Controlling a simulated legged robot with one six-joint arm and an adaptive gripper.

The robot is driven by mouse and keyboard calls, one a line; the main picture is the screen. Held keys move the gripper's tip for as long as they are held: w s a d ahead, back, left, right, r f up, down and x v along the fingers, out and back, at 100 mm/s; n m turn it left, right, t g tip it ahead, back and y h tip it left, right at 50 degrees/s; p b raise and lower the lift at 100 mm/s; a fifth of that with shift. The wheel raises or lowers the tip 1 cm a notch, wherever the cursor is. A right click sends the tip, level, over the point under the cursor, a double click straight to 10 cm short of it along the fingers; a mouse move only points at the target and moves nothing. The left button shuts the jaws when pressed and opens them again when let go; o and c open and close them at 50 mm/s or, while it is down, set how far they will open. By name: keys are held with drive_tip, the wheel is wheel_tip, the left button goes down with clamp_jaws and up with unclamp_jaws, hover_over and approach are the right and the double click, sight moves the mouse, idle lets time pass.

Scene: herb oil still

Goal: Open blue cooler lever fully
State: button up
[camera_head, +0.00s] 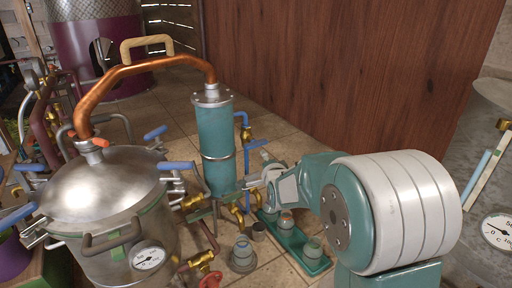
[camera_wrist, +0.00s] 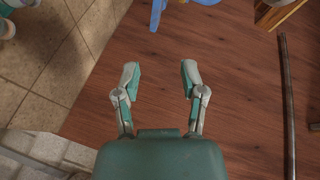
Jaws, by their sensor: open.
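The cooler (camera_head: 217,155) is an upright teal cylinder with a steel band in the head view. A blue pipe (camera_head: 240,117) runs down its right side to a brass valve (camera_head: 247,133). A short blue lever (camera_head: 258,143) sticks out to the right of this valve, apart from my gripper. My gripper (camera_head: 258,181) is low at the cooler's right, below the lever, and small in this view. In the wrist view my gripper (camera_wrist: 160,73) is open, with nothing between its fingers. A blue part (camera_wrist: 157,12) shows at the top edge there; I cannot tell whether it is the lever.
A steel pot (camera_head: 105,190) with blue handles stands at left. A copper pipe (camera_head: 145,68) joins it to the cooler's top. A green tray (camera_head: 318,266) with jars is on the floor under my arm. A wooden wall (camera_head: 330,70) rises behind; tiled floor lies between.

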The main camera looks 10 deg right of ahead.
sight(256, 144)
drive_tip(key=w+f+m+t, duration=0.1)
drive_tip(key=w+f, duration=0.1)
drive_tip(key=w, duration=0.5)
drive_tip(key=w+f+m+t, duration=0.1)
drive_tip(key=w+f+m, duration=0.1)
drive_tip(key=w, duration=0.6)
drive_tip(key=shift+w+f+m, duration=0.25)
drive_tip(key=shift+w+m, duration=0.05)
drive_tip(key=shift+a, duration=0.1)
clamp_jaws()
